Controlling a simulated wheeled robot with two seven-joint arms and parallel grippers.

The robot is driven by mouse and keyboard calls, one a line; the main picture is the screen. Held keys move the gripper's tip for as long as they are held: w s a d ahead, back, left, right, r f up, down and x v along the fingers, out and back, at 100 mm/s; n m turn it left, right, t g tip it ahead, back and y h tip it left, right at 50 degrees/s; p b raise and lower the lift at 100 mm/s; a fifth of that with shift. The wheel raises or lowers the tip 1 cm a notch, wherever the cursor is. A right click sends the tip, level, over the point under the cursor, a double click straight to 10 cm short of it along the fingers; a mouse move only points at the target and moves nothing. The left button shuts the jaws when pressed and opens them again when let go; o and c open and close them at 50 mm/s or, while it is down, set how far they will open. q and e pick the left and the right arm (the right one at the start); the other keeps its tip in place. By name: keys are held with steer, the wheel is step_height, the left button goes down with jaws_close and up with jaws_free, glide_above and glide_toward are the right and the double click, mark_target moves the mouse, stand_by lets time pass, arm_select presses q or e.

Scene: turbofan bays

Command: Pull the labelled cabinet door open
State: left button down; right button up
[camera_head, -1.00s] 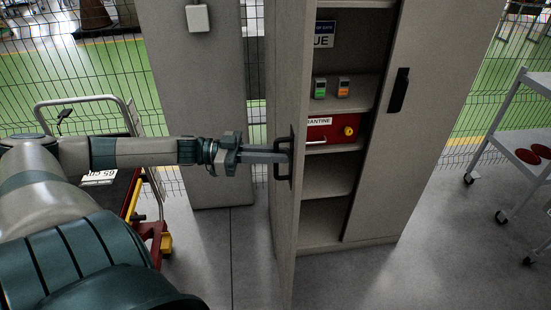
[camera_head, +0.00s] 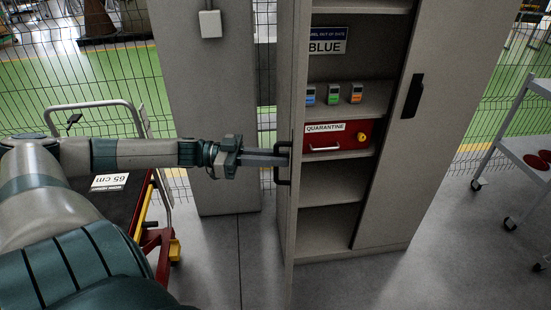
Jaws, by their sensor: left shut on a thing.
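The grey cabinet (camera_head: 331,252) stands in the middle, with its left door (camera_head: 290,225) swung open and seen nearly edge-on. A black handle (camera_head: 283,178) is on that door's outer face. My left gripper (camera_head: 282,160) is shut on this handle, its fingers reaching it from the left. The right door (camera_head: 390,190) is shut and has its own black handle (camera_head: 413,95). Inside the opening, a sign reading BLUE (camera_head: 328,41) hangs at the top. My right gripper is not in view.
Shelves hold several small coloured devices (camera_head: 333,94) and a red QUARANTINE box (camera_head: 337,140). A grey post (camera_head: 209,130) stands behind my left arm. Floor before the cabinet is clear.

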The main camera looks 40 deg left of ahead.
arm_select(q)
steer(key=c, duration=2.1)
jaws_free()
steer(key=shift+f, duration=0.15)
steer(key=shift+s+a, duration=0.1)
steer(key=shift+p+v, duration=2.45)
steer(key=shift+v, duration=6.15)
